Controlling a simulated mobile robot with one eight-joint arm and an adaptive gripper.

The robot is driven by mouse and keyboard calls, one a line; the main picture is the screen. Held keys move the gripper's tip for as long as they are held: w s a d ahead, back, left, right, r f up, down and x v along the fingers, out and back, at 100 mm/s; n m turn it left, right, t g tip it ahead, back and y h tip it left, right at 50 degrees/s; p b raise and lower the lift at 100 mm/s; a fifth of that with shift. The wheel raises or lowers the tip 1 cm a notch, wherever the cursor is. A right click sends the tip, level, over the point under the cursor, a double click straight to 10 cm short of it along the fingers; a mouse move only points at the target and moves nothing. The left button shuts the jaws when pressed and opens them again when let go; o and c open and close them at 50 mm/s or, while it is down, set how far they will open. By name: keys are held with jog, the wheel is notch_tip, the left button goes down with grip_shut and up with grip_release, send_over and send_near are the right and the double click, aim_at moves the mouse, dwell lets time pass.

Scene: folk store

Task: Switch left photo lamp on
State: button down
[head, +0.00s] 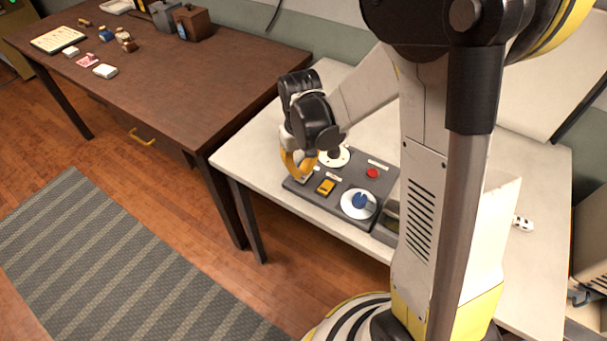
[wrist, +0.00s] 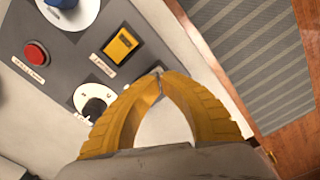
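A dark grey control panel (head: 341,196) lies on the white table. It carries a yellow rocker switch (head: 326,187), a red button (head: 372,173), a blue knob on a white disc (head: 359,203) and a dial (head: 335,157). In the wrist view the rocker (wrist: 121,45), red button (wrist: 37,54) and black-knobbed dial (wrist: 95,102) show; their labels are too small to read surely. My gripper (head: 303,177) is over the panel's left end; its yellow fingertips meet in the wrist view (wrist: 160,73), beside the dial, with nothing seen between them. Contact cannot be told. No lamp is recognisable.
The white table (head: 262,156) has bare surface left of the panel. A grey tray (head: 386,229) adjoins the panel's right side. A brown desk (head: 190,65) with small items stands at left. A striped rug (head: 110,260) lies on the wooden floor.

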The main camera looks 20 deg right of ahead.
aim_at(301, 178)
jog(key=shift+f+b, duration=0.9)
jog(key=shift+f, duration=0.2)
dwell(0.3)
jog(key=shift+r, duration=0.15)
jog(key=shift+r+p, duration=2.55)
jog(key=shift+r, duration=0.85)
